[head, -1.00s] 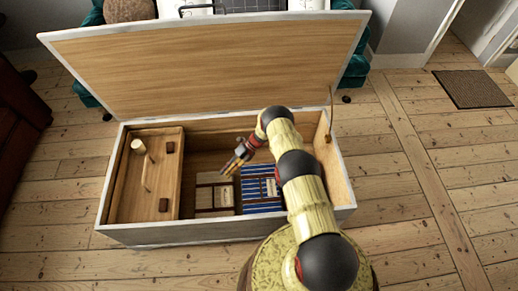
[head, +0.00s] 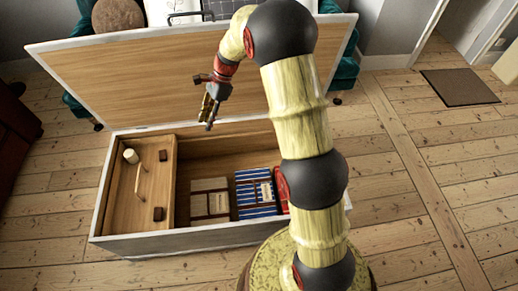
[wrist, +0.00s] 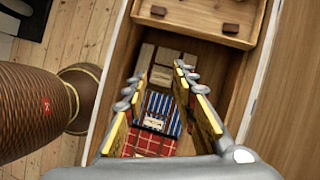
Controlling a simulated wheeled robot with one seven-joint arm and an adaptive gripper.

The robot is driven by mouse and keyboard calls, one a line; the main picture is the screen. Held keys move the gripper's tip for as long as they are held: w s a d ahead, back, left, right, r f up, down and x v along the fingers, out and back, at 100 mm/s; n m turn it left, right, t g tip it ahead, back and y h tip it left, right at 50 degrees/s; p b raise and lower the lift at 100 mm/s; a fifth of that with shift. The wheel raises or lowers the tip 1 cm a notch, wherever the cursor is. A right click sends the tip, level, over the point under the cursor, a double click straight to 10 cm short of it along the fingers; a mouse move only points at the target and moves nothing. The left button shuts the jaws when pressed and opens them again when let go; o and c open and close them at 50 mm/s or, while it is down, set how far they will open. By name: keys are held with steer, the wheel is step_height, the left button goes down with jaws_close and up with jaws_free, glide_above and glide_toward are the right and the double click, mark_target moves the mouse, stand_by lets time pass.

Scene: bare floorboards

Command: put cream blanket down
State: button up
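The cream blanket (head: 209,198) is folded with brown bands and lies flat on the floor of the open wooden chest (head: 165,242), left of the blue striped blanket (head: 256,194). It also shows in the wrist view (wrist: 164,62), partly cut off by the fingers. My gripper (head: 209,115) is raised above the back of the chest, in front of the open lid. In the wrist view my gripper (wrist: 158,84) has its fingers apart with nothing held between them. The gripper is clear of the cream blanket.
A red plaid blanket (wrist: 147,144) lies beside the striped one, partly behind my arm in the head view. A wooden tray (head: 126,205) fills the chest's left end. The lid (head: 130,80) stands open behind. Chest floor behind the blankets is bare.

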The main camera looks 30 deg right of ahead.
steer(key=s+r+n+t+h, duration=0.25)
steer(key=s+r+n, duration=0.65)
steer(key=s+r, duration=0.7)
steer(key=s+d+r+n+t+h, duration=0.1)
steer(key=s+r+n+t, duration=0.1)
steer(key=s+n, duration=0.3)
steer(key=s+d+r+n+t+h, duration=0.1)
steer(key=s+r+n, duration=0.3)
steer(key=s, duration=0.9)
steer(key=shift+n+t+h, duration=0.35)
steer(key=shift+n+h, duration=0.2)
steer(key=shift+n, duration=0.05)
step_height(320, 180, up, 5)
steer(key=p, duration=0.4)
steer(key=shift+f+p, duration=0.15)
steer(key=shift+p, duration=0.2)
